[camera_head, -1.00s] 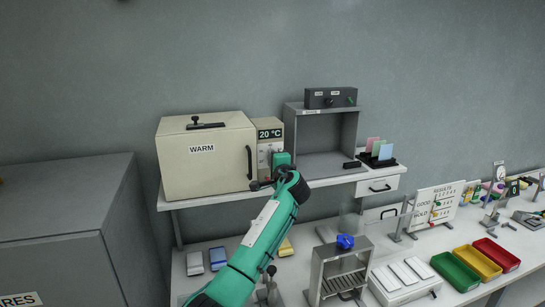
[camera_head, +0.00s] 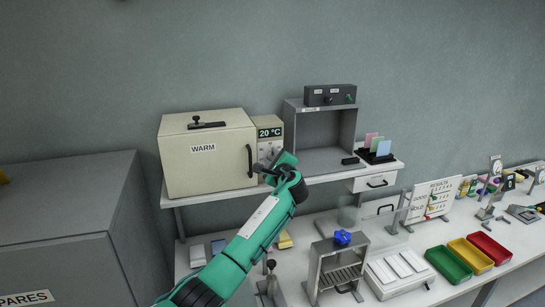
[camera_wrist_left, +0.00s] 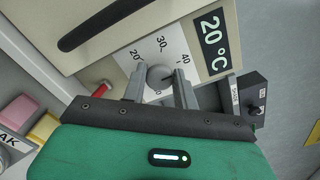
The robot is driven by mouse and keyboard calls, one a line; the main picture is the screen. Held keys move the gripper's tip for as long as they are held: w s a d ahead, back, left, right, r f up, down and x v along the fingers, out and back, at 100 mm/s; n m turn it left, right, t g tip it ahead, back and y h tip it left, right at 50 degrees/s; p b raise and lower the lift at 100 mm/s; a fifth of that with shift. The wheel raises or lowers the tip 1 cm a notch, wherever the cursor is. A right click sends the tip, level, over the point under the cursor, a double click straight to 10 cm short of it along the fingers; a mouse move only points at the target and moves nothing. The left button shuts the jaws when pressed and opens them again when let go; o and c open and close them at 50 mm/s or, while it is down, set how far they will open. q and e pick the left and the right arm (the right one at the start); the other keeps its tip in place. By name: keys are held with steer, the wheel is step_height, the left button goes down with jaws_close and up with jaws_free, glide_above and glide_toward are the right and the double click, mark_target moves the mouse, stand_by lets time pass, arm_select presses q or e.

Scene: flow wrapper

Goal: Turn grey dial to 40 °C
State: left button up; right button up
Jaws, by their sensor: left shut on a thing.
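The grey dial (camera_wrist_left: 159,75) is on the heater's pale control panel, in front of a white scale marked 20, 30 and 40. My left gripper (camera_wrist_left: 160,90) is shut on it, one finger on each side. I cannot tell clearly where the dial's pointer stands. The display (camera_wrist_left: 213,42) above the scale reads 20 °C, and the display in the head view (camera_head: 270,132) reads the same. In the head view my left gripper (camera_head: 268,164) is at the panel, and my wrist hides the dial. My right gripper is not in view.
The cream WARM cabinet (camera_head: 205,165) with its black handle stands left of the panel. A grey open-fronted box (camera_head: 322,133) stands to the right on the shelf. Trays and a rack are on the bench below.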

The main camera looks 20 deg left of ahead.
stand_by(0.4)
arm_select(q)
steer(key=o, duration=1)
steer(key=shift+c, duration=0.2)
steer(key=shift+s+d+f+b, duration=0.15)
steer(key=shift+s+d+b, duration=0.15)
steer(key=shift+s+b, duration=0.1)
steer(key=b+v, duration=0.5)
steer(key=v, duration=0.7)
steer(key=shift+s+d, duration=0.25)
steer(key=shift+s, duration=0.05)
